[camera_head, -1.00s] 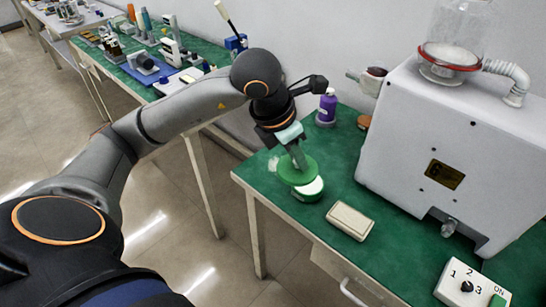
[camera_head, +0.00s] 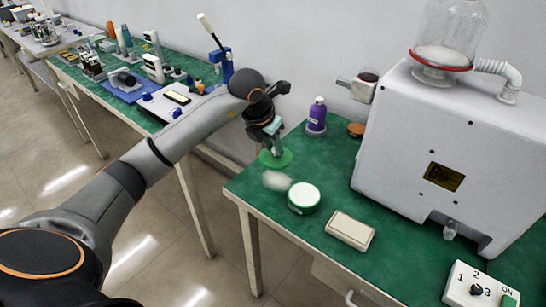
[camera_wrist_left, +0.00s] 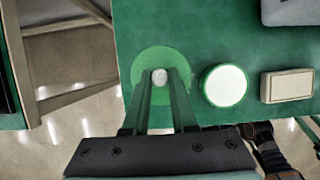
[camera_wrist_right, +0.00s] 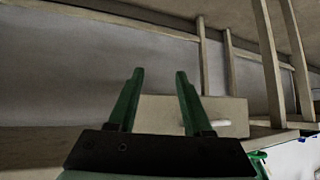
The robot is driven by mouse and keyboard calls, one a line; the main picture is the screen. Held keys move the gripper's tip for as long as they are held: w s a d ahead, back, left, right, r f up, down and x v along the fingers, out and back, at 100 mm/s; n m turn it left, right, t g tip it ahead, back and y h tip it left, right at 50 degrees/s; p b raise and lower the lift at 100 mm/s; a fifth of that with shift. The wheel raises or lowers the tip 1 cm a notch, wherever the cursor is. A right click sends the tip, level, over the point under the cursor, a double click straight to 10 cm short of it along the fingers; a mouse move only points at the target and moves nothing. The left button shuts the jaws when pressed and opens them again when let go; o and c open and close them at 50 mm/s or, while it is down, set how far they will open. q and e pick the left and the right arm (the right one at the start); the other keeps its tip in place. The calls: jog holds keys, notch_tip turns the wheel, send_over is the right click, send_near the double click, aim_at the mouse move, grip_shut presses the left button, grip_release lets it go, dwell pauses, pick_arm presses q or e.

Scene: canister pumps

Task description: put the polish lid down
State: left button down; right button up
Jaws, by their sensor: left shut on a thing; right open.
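The polish lid is a flat green disc (camera_head: 282,160) with a small pale knob, held by my left gripper (camera_head: 270,151) near the green table's left edge. In the left wrist view the lid (camera_wrist_left: 142,62) shows with both fingers shut on its knob (camera_wrist_left: 159,77). Whether the lid touches the table is hard to tell. The open polish tin (camera_head: 304,197), green with white contents, stands on the table to the right of the lid; it also shows in the left wrist view (camera_wrist_left: 224,86). My right gripper (camera_wrist_right: 160,72) is open and empty, seen only in its own wrist view.
A cream block (camera_head: 350,231) lies right of the tin. A purple bottle (camera_head: 317,116) and a brown round piece (camera_head: 356,130) stand behind. A big white machine (camera_head: 450,150) fills the right. A pale smear (camera_head: 276,180) lies near the table's left edge.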

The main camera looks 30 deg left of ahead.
aim_at(273, 156)
pick_arm(q)
jog(key=f, duration=0.1)
jog(key=w+a+f, duration=0.1)
jog(key=w, duration=0.1)
jog(key=shift+a+f, duration=0.25)
jog(key=shift+f, duration=0.15)
jog(key=shift+a+f, duration=0.1)
jog(key=shift+f, duration=1.5)
jog(key=shift+f, duration=0.15)
jog(key=c, duration=0.7)
grip_release()
jog(key=shift+r, duration=0.35)
jog(key=v, duration=1.1)
jog(key=shift+s+r+p, duration=0.25)
jog(key=shift+p, duration=0.05)
